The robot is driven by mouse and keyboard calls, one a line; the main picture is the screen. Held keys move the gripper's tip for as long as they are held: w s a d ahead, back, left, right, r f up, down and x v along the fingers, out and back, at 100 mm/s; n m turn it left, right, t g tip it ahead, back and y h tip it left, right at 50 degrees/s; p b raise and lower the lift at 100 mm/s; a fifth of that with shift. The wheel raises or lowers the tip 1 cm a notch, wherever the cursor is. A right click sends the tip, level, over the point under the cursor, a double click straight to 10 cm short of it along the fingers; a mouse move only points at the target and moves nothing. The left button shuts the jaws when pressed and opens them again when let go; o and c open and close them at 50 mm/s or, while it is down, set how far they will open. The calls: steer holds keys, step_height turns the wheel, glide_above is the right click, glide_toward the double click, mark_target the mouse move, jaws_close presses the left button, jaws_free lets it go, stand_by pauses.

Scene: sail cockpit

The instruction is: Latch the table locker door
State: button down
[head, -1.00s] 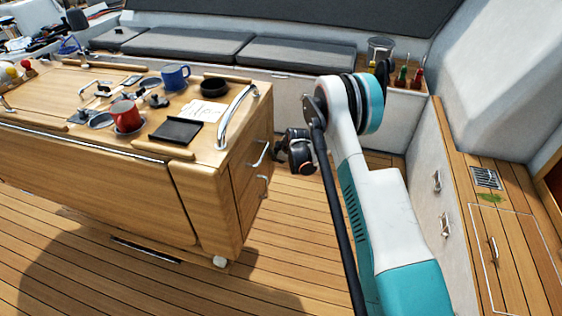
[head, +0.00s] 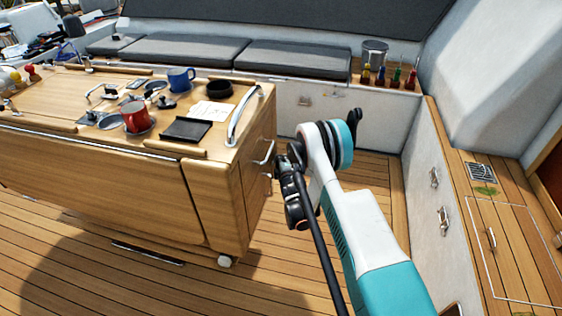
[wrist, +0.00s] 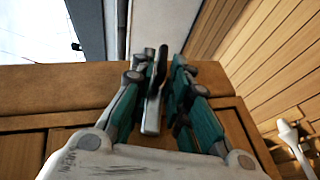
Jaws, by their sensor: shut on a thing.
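The wooden table (head: 225,205) stands at the left in the head view. Its narrow end carries the locker door (head: 257,190), which looks about flush with the frame, though my gripper partly covers this end. Two metal handles show on that end, an upper one (head: 265,153) and a lower one partly hidden behind my gripper (head: 278,170). In the wrist view, my teal-sided fingers (wrist: 165,80) are shut on a slim metal handle (wrist: 152,110). I cannot tell for sure which of the two it is. Another pale metal fitting (wrist: 294,138) shows at the right.
The tabletop holds a red mug (head: 136,117), a blue mug (head: 181,79), a black bowl (head: 218,87) and a dark flat tray (head: 186,130). A grab rail (head: 243,115) rises near the table's end. A bench with hatches (head: 510,240) stands at the right. Deck floor between is clear.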

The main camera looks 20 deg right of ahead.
stand_by(0.4)
steer(key=c, duration=1.7)
jaws_free()
step_height(320, 180, up, 10)
steer(key=shift+s+f, duration=0.1)
